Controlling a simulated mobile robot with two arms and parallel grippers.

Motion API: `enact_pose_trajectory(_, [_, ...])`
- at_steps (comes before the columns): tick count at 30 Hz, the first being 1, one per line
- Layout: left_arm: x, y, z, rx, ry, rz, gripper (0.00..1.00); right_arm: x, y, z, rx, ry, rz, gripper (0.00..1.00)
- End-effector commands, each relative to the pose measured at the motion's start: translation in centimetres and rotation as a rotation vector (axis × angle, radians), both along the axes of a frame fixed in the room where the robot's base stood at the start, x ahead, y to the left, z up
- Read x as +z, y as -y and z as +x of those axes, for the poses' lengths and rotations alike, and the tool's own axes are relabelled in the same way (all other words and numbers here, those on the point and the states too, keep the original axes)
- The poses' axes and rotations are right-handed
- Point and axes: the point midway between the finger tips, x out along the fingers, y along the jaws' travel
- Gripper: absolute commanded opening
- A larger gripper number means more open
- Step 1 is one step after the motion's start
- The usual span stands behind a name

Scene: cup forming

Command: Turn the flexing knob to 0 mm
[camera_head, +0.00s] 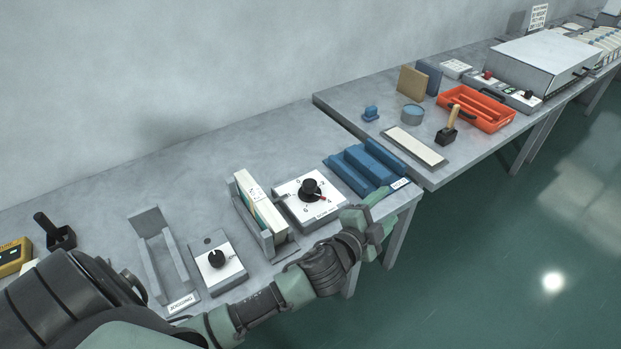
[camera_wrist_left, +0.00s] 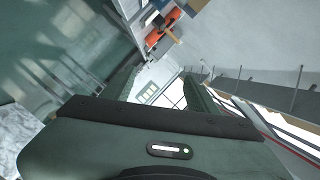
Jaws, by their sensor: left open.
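A black knob with a red pointer (camera_head: 311,189) sits on a white dial plate on top of a grey box (camera_head: 327,217) near the front edge of the near table. My left gripper (camera_head: 382,213) is open and empty, right of the dial box near the table's front corner, apart from both knobs. Its spread fingers also show in the left wrist view (camera_wrist_left: 165,84).
A holder with upright cards (camera_head: 262,212) stands between the knob boxes. A blue ridged block (camera_head: 362,166) lies right of the dial box. A jogging stand (camera_head: 160,255) is left. The far table (camera_head: 340,98) holds an orange tray (camera_head: 476,107). Open floor lies right.

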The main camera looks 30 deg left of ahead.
Motion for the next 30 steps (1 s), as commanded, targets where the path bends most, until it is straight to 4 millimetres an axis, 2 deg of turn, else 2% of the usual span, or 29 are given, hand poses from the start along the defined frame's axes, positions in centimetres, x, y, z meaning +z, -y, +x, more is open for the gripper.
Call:
enact_pose_trajectory(1, [2.4,1.5,1.6,-0.078,0.101,0.086,0.59,0.1,0.0,0.0,0.0,0.0,0.0,0.54])
enact_pose_trajectory(3, [5.3,4.1,3.1,-0.209,0.246,0.222,0.59,0.2,0.0,0.0,0.0,0.0,0.0,0.54])
enact_pose_trajectory(6, [8.3,8.7,4.2,-0.448,0.463,0.476,0.59,0.3,0.0,0.0,0.0,0.0,0.0,0.54])
enact_pose_trajectory(8, [8.7,11.0,4.2,-0.609,0.574,0.652,0.59,0.4,0.0,0.0,0.0,0.0,0.0,0.54])
enact_pose_trajectory(10, [7.7,12.5,4.0,-0.806,0.667,0.864,0.59,0.4,0.0,0.0,0.0,0.0,0.0,0.54])
enact_pose_trajectory(11, [6.9,12.7,3.9,-0.894,0.692,0.954,0.59,0.5,0.0,0.0,0.0,0.0,0.0,0.54])
enact_pose_trajectory(13, [4.5,11.6,4.0,-1.099,0.718,1.169,0.59,0.6,0.0,0.0,0.0,0.0,0.0,0.54])
enact_pose_trajectory(14, [3.4,10.5,4.1,-1.187,0.709,1.26,0.59,0.6,0.0,0.0,0.0,0.0,0.0,0.54])
enact_pose_trajectory(16, [0.9,6.4,4.5,-1.396,0.649,1.46,0.59,0.7,0.0,0.0,0.0,0.0,0.0,0.54])
enact_pose_trajectory(17, [0.1,4.0,4.8,-1.484,0.603,1.537,0.59,0.7,0.0,0.0,0.0,0.0,0.0,0.54])
enact_pose_trajectory(18, [-0.7,0.5,5.1,-1.594,0.525,1.63,0.59,0.7,0.0,0.0,0.0,0.0,0.0,0.54])
enact_pose_trajectory(20, [-1.2,-5.1,5.3,-1.746,0.38,1.738,0.59,0.8,0.0,0.0,0.0,0.0,0.0,0.54])
enact_pose_trajectory(21, [-1.0,-8.8,5.2,-1.831,0.276,1.787,0.59,0.8,0.0,0.0,0.0,0.0,0.0,0.54])
enact_pose_trajectory(24, [0.2,-16.1,4.6,-1.982,0.044,1.845,0.59,0.9,0.0,0.0,0.0,0.0,0.0,0.54])
enact_pose_trajectory(27, [1.6,-20.5,3.8,-2.06,-0.112,1.852,0.59,0.9,0.0,0.0,0.0,0.0,0.0,0.54])
enact_pose_trajectory(30, [2.1,-22.4,3.3,-2.097,-0.187,1.846,0.59,1.0,0.0,0.0,0.0,0.0,0.0,0.54])
